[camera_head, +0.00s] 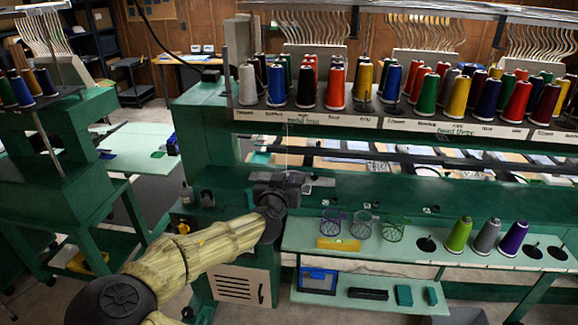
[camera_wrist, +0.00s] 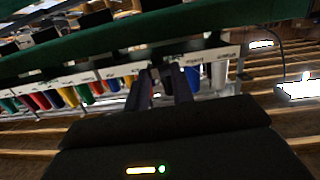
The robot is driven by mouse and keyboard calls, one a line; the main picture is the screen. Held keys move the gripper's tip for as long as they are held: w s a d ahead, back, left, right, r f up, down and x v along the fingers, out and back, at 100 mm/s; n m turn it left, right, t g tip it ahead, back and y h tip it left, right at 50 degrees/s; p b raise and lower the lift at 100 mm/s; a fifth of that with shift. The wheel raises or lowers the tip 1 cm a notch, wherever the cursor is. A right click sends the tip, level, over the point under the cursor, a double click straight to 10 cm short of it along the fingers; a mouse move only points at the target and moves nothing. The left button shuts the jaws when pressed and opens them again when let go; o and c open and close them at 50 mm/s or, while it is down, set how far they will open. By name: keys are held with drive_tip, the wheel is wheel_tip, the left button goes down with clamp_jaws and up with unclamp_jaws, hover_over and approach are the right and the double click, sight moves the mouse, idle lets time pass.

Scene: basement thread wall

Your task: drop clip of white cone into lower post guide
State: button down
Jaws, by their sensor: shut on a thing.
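The white cone (camera_head: 247,85) stands at the left end of the upper rack; it also shows in the wrist view (camera_wrist: 218,74). My gripper (camera_head: 320,182) is well below the rack, in front of the green machine beam, with its fingers pointing right. In the wrist view my gripper's two dark fingers (camera_wrist: 168,78) are close together. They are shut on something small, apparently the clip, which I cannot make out. A faint thin line (camera_head: 287,150), perhaps thread, rises just above my gripper. I cannot pick out the lower post guide.
The upper rack (camera_head: 400,125) holds several coloured cones. A pale green shelf (camera_head: 400,252) below right carries wire cups (camera_head: 362,224), a yellow block (camera_head: 338,244) and green, grey and purple cones (camera_head: 486,238). A blue bin (camera_head: 318,280) sits lower. Another green machine stands at left.

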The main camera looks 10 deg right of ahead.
wheel_tip(320, 180, down, 20)
drive_tip(key=s+d+r+n+y, duration=0.1)
drive_tip(key=d+n+y, duration=0.1)
drive_tip(key=n+y, duration=0.15)
drive_tip(key=s+d+f+t+y, duration=0.1)
drive_tip(key=s+d+f+y, duration=0.1)
drive_tip(key=s+f, duration=0.7)
wheel_tip(320, 180, down, 3)
drive_tip(key=shift+d+r, duration=0.1)
drive_tip(key=shift+d, duration=0.05)
